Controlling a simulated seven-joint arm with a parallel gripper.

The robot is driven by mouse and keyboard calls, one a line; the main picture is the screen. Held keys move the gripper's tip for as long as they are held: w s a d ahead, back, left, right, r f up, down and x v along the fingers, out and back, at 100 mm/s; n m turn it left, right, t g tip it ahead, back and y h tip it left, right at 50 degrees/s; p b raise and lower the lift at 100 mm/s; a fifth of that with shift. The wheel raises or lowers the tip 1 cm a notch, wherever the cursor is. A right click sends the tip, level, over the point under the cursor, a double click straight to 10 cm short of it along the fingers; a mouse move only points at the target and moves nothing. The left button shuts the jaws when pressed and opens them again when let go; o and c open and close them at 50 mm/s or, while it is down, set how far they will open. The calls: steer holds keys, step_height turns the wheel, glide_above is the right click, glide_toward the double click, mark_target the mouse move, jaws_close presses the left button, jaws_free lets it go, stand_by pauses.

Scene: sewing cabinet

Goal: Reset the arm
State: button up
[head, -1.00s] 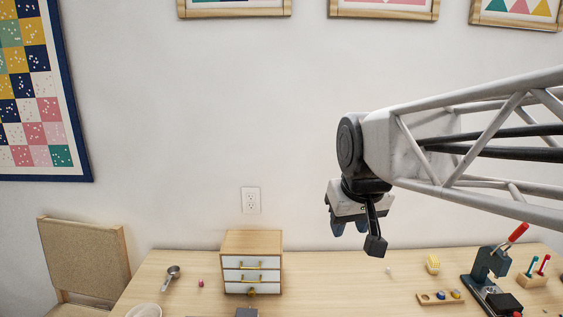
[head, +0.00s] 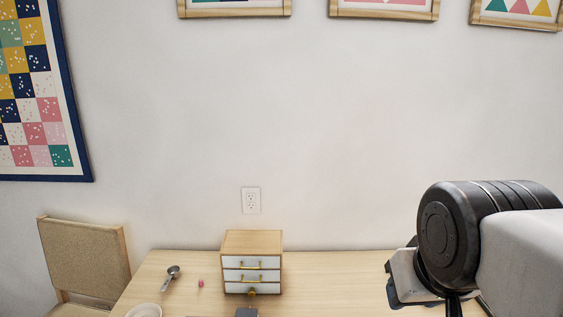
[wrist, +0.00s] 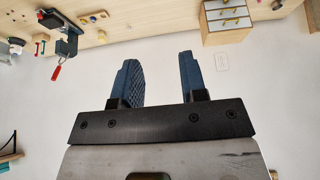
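My gripper (wrist: 165,82) shows in the wrist view with its two blue fingers apart and nothing between them. It points toward the wall and the table's back edge, clear of the objects. In the head view my arm's end fills the lower right, and the fingers are hidden there.
The wooden table (head: 330,285) holds a small cabinet with white drawers (head: 252,262), a metal scoop (head: 171,275), a pink spool (head: 201,284) and a white bowl (head: 145,311). A chair (head: 85,257) stands at left. The wrist view also shows a black press (wrist: 68,32).

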step_height(320, 180, down, 10)
steer(key=g, duration=0.3)
steer(key=shift+w+d+r, duration=0.2)
steer(key=shift+w+d, duration=0.1)
steer(key=shift+w, duration=0.1)
